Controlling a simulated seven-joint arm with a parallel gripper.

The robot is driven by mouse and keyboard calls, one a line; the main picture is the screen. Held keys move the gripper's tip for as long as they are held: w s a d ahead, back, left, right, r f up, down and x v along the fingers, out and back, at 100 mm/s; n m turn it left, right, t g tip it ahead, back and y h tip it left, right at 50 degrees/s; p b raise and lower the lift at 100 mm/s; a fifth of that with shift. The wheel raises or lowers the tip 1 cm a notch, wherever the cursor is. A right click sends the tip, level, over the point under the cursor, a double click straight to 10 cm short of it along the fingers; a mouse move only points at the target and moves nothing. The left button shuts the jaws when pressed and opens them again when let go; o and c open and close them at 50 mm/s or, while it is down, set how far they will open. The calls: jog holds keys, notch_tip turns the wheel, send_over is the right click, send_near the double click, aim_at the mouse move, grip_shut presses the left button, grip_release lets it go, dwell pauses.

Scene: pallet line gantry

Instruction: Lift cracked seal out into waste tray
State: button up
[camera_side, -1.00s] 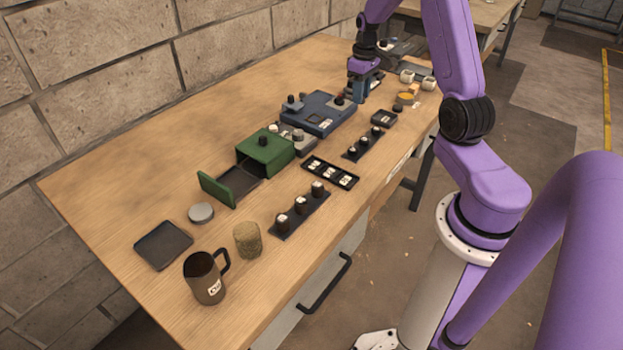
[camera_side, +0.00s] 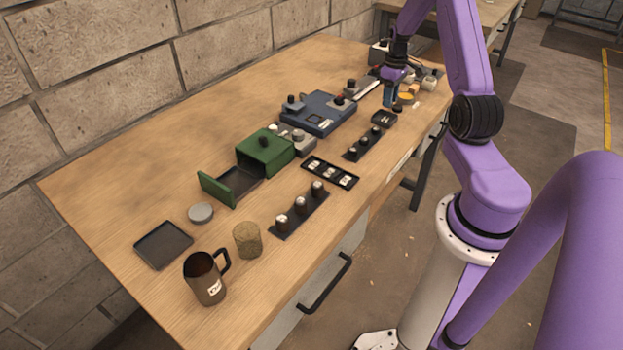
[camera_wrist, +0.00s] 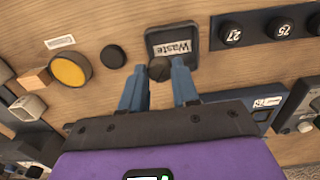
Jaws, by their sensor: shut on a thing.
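My gripper (camera_side: 390,101) is over the far part of the bench in the side view, just behind the small black waste tray (camera_side: 383,119). In the wrist view, my gripper's blue fingers (camera_wrist: 158,76) are shut on a small dark round piece, which I take as the cracked seal (camera_wrist: 159,68). Any crack is too small to make out. The seal overlaps the near edge of the waste tray (camera_wrist: 152,37), whose label reads "Waste". The height of the seal over the tray cannot be told. The seal is not distinguishable in the side view.
A black disc (camera_wrist: 113,56) and a yellow round cap (camera_wrist: 70,69) lie beside the tray. A rack of numbered black knobs (camera_wrist: 258,30) is on its other side. The blue fixture (camera_side: 318,112) and green box (camera_side: 265,150) stand farther left in the side view.

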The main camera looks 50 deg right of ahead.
jog(key=shift+f, duration=0.65)
jog(key=o, duration=0.8)
jog(key=shift+o, duration=0.2)
notch_tip(320, 180, up, 18)
jog(key=shift+f, duration=0.25)
